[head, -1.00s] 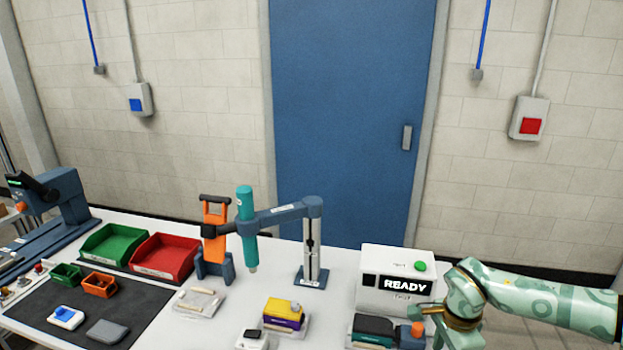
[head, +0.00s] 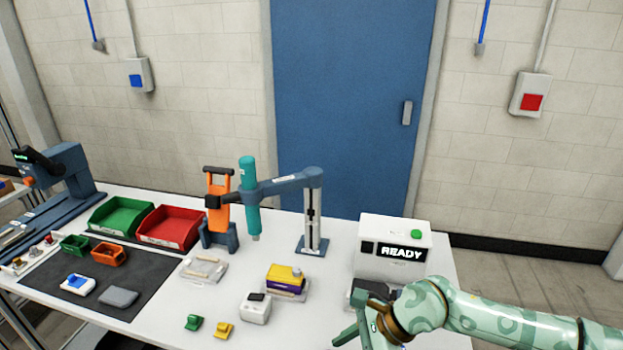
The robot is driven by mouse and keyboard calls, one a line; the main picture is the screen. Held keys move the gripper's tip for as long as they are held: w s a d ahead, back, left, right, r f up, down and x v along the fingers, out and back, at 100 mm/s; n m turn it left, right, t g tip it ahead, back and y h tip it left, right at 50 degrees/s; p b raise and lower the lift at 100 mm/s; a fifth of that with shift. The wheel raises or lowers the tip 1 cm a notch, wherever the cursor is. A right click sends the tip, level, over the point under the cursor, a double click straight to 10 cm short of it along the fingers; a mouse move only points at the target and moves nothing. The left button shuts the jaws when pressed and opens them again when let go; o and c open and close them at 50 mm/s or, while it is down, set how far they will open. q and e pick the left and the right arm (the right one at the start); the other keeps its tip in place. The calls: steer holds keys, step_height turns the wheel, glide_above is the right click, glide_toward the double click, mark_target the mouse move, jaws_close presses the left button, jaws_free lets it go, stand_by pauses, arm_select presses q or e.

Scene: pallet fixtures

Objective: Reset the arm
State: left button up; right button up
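My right arm, patterned in pale green, comes in from the lower right, and its gripper (head: 358,335) is low over the front right of the table. The fingers point down and left and are partly cut off by the frame edge, so their opening is unclear. I see nothing clearly held. The arm and gripper cover most of a dark fixture (head: 360,292) in front of the white READY box (head: 392,232). My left gripper is not in view.
The white table (head: 335,278) carries a blue-grey jointed stand (head: 313,215) with a teal tool (head: 248,195), an orange-handled fixture (head: 218,215), a purple-yellow block (head: 285,278), a white device (head: 256,308), green (head: 118,213) and red (head: 170,228) bins, and a dark mat (head: 60,303).

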steer(key=s+a+r+m+t+y, duration=0.2)
steer(key=s+a+r+m+y, duration=0.15)
steer(key=a+r+y, duration=0.55)
steer(key=w+r+m+t, duration=0.3)
steer(key=r+m+t, duration=0.7)
steer(key=m, duration=0.5)
steer(key=d+f+m+t+h, duration=0.2)
steer(key=d+f+m+h, duration=0.2)
steer(key=d+m+h, duration=0.55)
steer(key=d+f+m+t+h, duration=0.3)
steer(key=d+f+m+h, duration=0.1)
steer(key=d+m+h, duration=0.55)
steer(key=s+d+f+m+g+h, duration=0.3)
steer(key=s+d+f+m+g, duration=0.7)
steer(key=s+d, duration=0.35)
steer(key=s+a+f+g+y+b, duration=0.1)
steer(key=s+a+f, duration=0.1)
steer(key=f, duration=0.8)
steer(key=s+a+f+g+y+b, duration=0.1)
steer(key=s+f+b, duration=0.1)
steer(key=f, duration=0.9)
steer(key=s+a+f+g+y+b, duration=0.1)
steer(key=s+a+f, duration=0.1)
steer(key=f, duration=0.8)
steer(key=s+f+m+g+y+b, duration=0.1)
steer(key=s+f+m+g+b, duration=0.2)
steer(key=s+f, duration=1.6)
steer(key=shift+s+f+y, duration=0.35)
steer(key=shift+y, duration=0.05)
